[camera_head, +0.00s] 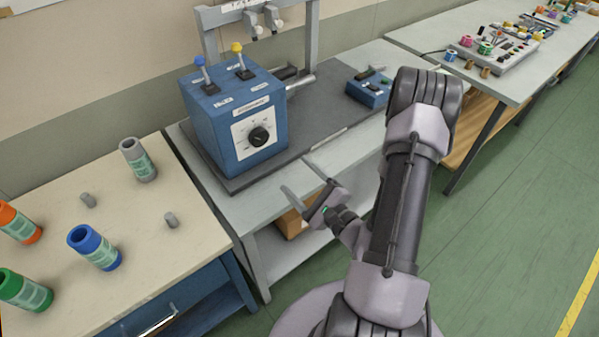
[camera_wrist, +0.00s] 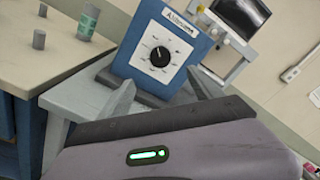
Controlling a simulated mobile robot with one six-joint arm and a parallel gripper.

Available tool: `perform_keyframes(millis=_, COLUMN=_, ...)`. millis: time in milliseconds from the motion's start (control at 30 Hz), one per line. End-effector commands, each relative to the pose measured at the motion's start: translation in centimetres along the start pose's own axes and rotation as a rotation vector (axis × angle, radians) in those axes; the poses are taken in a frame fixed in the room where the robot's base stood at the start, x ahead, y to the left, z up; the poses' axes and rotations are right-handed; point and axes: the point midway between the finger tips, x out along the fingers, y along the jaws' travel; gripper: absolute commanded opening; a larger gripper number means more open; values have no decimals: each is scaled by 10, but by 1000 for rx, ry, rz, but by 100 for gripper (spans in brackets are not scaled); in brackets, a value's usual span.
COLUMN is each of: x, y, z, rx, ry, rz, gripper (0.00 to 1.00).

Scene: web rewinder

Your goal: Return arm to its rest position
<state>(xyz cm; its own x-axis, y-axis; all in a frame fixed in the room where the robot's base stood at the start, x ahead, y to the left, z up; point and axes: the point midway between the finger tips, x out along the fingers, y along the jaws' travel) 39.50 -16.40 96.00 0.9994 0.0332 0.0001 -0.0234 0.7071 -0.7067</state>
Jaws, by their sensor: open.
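My gripper (camera_head: 303,178) is open and empty, in front of the rewinder's blue box in the head view. Its two fingers are spread apart, and they also show in the wrist view (camera_wrist: 160,95). The arm is mine and rises folded from the bottom of the head view, with the elbow up on the right. The blue box (camera_head: 252,140) has a black dial and a blue and a yellow lever; its dial face also shows in the wrist view (camera_wrist: 160,48). Nothing is between the fingers.
A beige table (camera_head: 190,235) at left carries a grey spool (camera_head: 138,160), a blue spool (camera_head: 95,248), an orange spool (camera_head: 18,224), a green spool (camera_head: 24,291) and small grey plugs. A smaller blue control box (camera_head: 368,90) sits on the bench. Green floor at right is clear.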

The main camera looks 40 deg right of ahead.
Motion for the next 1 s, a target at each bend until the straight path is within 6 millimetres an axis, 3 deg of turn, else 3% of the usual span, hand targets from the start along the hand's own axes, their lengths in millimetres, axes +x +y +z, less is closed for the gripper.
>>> perform_keyframes(millis=267, x=0, y=0, z=0, rx=-1, ry=0, rz=1, gripper=75)
perform_keyframes(millis=367, x=6, y=0, z=14, rx=-3, ry=-47, rz=24, gripper=75)
perform_keyframes(millis=467, x=19, y=5, z=80, rx=-9, ry=-248, rz=148, gripper=75)
perform_keyframes(millis=567, x=10, y=31, z=182, rx=-54, ry=-542, rz=426, gripper=75)
perform_keyframes(millis=600, x=-6, y=47, z=220, rx=-94, ry=-648, rz=570, gripper=75)
perform_keyframes(millis=667, x=-43, y=73, z=266, rx=-203, ry=-779, rz=819, gripper=75)
perform_keyframes(millis=700, x=-71, y=89, z=284, rx=-307, ry=-831, rz=986, gripper=75)
perform_keyframes(millis=767, x=-110, y=104, z=292, rx=-503, ry=-849, rz=1205, gripper=75)
perform_keyframes(millis=833, x=-141, y=105, z=283, rx=-786, ry=-791, rz=1377, gripper=75)
perform_keyframes(millis=900, x=-152, y=90, z=271, rx=-1075, ry=-677, rz=1430, gripper=75)
perform_keyframes(millis=1000, x=-145, y=57, z=266, rx=-1394, ry=-510, rz=1346, gripper=75)
